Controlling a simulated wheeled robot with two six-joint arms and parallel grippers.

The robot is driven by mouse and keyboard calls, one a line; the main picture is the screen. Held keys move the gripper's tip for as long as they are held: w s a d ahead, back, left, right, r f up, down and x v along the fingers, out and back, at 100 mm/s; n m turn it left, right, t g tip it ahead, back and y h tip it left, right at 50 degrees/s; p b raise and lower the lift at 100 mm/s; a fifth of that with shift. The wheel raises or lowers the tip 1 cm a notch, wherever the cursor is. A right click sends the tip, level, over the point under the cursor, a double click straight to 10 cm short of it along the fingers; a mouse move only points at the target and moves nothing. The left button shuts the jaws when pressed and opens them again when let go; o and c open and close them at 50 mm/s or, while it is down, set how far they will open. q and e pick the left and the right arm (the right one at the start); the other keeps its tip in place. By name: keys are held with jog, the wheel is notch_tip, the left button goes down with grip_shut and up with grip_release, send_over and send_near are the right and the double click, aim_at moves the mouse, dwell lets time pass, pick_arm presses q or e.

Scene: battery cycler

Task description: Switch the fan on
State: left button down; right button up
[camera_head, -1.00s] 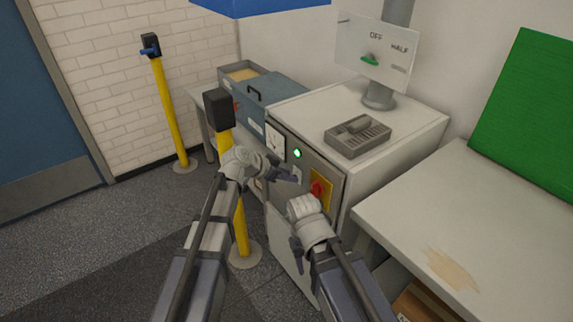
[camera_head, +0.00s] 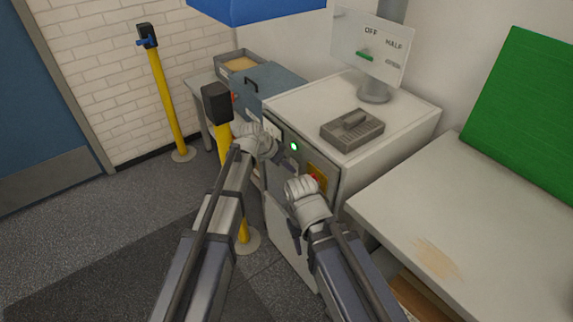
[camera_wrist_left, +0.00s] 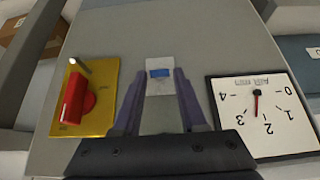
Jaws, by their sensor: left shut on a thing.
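My left gripper (camera_wrist_left: 152,100) is in front of the grey cabinet panel (camera_wrist_left: 180,30), between a red rotary switch and a dial meter. Its two purple-grey fingers are shut on a small pale grey piece (camera_wrist_left: 160,115). A white plate with a blue band (camera_wrist_left: 160,72) shows just beyond the fingertips. In the head view the left gripper (camera_head: 290,164) is at the cabinet front, below a lit green lamp (camera_head: 294,146). A sign reading OFF and HALF, with a green pointer (camera_head: 364,54), stands above the cabinet. My right gripper (camera_head: 295,236) hangs low before the cabinet; its jaws are unclear.
The red switch on a yellow plate (camera_wrist_left: 78,100) and the meter (camera_wrist_left: 262,115) flank the left gripper closely. A yellow post (camera_head: 222,145) stands beside my left arm. A white table (camera_head: 470,225) is at the right. A grey tray (camera_head: 352,135) sits on the cabinet.

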pick_arm(q)
jog(key=c, duration=0.5)
grip_release()
jog(key=shift+r, duration=0.15)
jog(key=p+v, duration=0.6)
jog(key=v, duration=0.1)
jog(key=shift+s+a+r+p, duration=0.15)
jog(key=shift+r+p, duration=0.05)
jog(key=shift+p, duration=0.1)
